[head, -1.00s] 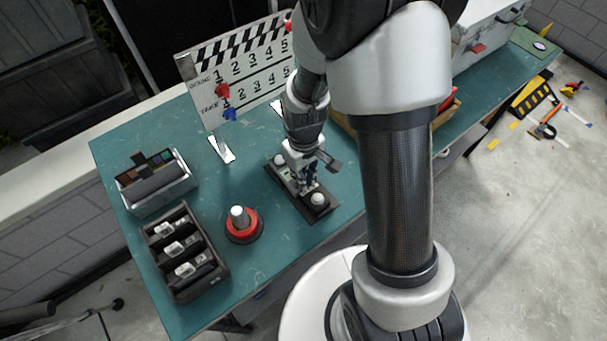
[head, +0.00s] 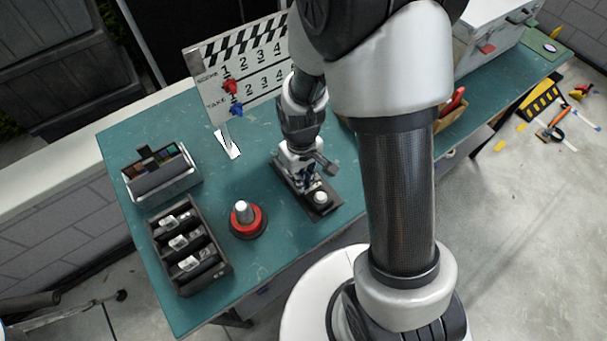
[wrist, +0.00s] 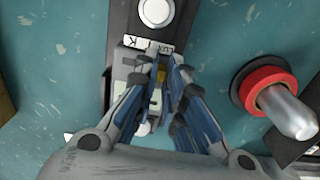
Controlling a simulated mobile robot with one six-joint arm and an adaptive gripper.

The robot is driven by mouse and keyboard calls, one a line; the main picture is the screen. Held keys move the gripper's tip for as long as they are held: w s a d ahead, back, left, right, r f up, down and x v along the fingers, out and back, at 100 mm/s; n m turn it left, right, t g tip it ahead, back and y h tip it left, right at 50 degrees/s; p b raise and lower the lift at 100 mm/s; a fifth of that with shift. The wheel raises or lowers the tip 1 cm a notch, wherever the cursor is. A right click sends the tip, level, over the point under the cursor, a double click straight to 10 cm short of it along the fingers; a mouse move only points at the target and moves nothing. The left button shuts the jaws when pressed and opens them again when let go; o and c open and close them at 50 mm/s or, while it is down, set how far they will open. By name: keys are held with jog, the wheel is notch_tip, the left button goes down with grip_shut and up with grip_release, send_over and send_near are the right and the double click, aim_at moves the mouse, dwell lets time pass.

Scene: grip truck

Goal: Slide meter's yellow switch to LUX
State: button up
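The meter (head: 318,208) is a long dark device lying on the teal table, with a white round knob at its near end. In the wrist view the meter (wrist: 127,20) runs up the picture, with a round white part at the top and a label strip (wrist: 148,43) reading LUX and K. A bit of the yellow switch (wrist: 161,74) shows between my fingertips, just below the strip. My gripper (wrist: 164,72) is low over the meter, its fingers drawn close together on either side of the yellow. Whether they press on it is hidden.
A red-based post (head: 247,219) stands close beside the meter. A dark slotted rack (head: 188,244) and a grey box (head: 163,178) are at the table's left. A clapperboard (head: 240,75) stands behind. Bare table lies between the rack and the post.

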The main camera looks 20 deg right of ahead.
jog(key=o, duration=0.4)
jog(key=shift+o, duration=0.2)
notch_tip(320, 180, up, 12)
dwell(0.5)
jog(key=s+d+r+m+t, duration=0.2)
jog(key=s+r+m+t, duration=0.1)
jog(key=s+r, duration=1.1)
jog(key=shift+s+r+m+t, duration=0.2)
jog(key=shift+m+t, duration=0.1)
jog(key=shift+t, duration=0.5)
